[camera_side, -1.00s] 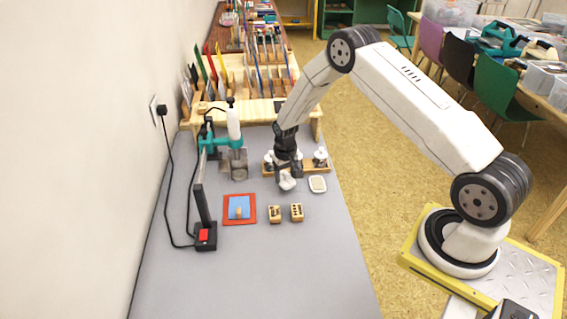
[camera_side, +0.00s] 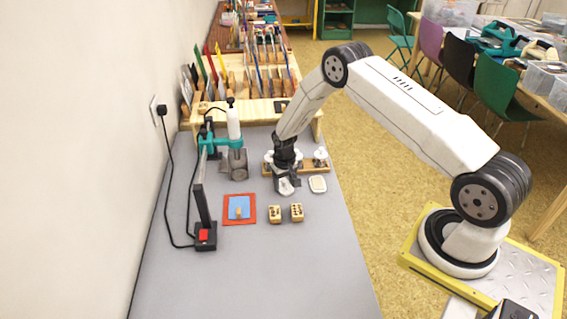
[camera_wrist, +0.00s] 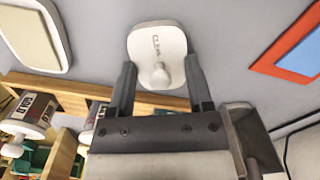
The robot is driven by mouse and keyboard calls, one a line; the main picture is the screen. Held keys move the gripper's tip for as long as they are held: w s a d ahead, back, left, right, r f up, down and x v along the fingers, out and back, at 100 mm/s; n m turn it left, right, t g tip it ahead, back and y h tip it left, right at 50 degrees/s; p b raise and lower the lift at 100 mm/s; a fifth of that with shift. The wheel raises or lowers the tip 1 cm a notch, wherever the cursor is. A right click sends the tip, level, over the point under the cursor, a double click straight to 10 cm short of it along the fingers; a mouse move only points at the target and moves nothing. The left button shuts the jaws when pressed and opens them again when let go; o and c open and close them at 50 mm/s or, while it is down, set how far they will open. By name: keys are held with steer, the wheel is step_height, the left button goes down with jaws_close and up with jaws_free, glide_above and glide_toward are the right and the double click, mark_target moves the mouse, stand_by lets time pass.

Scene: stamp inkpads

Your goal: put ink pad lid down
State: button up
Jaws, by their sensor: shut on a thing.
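A white lid (camera_wrist: 156,42) with a round knob and small dark lettering is between the two fingers of my gripper (camera_wrist: 159,70) in the wrist view. In the side view my gripper (camera_side: 286,179) points down and the lid (camera_side: 286,187) is at its tip, at or just above the grey table. I cannot tell whether it touches the table. An open ink pad (camera_side: 317,184) with a pale surface and white rim lies just right of the lid. It also shows at the upper left of the wrist view (camera_wrist: 36,32).
A wooden rack (camera_side: 322,168) with white-topped pots stands right behind my gripper. A teal-armed stand (camera_side: 204,215) is at left. The front table is clear.

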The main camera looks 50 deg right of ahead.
mark_target(284, 181)
steer(key=shift+f, duration=0.15)
steer(key=o, duration=1.2)
steer(key=shift+r, duration=0.2)
steer(key=shift+r, duration=6)
